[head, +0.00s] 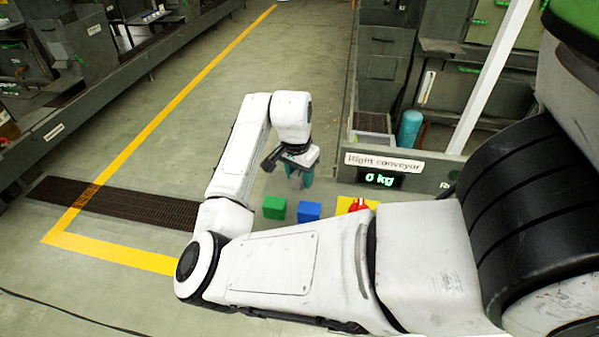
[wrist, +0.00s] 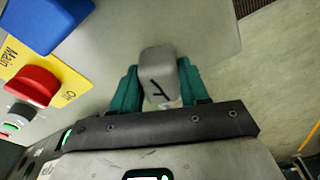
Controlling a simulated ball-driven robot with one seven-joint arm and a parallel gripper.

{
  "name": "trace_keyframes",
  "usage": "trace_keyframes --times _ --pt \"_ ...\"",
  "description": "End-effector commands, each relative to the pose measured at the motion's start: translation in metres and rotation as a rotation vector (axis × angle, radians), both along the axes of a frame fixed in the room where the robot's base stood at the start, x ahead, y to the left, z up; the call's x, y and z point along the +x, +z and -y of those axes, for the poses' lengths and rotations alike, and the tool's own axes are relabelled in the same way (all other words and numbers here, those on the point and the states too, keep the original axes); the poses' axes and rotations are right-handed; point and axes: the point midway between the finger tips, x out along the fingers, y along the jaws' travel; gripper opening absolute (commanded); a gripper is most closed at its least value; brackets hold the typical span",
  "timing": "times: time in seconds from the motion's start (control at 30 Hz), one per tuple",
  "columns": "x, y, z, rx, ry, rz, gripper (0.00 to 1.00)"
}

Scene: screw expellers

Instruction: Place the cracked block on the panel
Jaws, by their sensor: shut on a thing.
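My gripper (head: 298,176) is shut on a small grey block, its teal fingers on both sides of it; the fingers and grip also show in the wrist view (wrist: 160,88). The cracked block (wrist: 158,75) has a dark branching mark on its face. Behind it in the wrist view lies a pale grey flat surface that appears to be the panel (wrist: 205,35). I cannot tell whether the block touches this surface.
A green block (head: 274,207) and a blue block (head: 309,211) stand near my gripper. A sign (head: 398,163) reads "Right conveyor", with a "0 kg" display below. Open floor lies left.

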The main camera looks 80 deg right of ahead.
Motion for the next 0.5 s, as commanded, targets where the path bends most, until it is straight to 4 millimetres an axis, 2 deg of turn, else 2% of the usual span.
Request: trace_keyframes --times 0.43,0.47,0.5 --pt "0.0 -0.0074 0.0 0.0 0.0 0.0 0.13" --pt "0.0 -0.0074 -0.0001 0.0 0.0 0.0 0.45" --pt "0.0001 -0.0067 -0.0001 0.0 0.0 0.0 0.49"
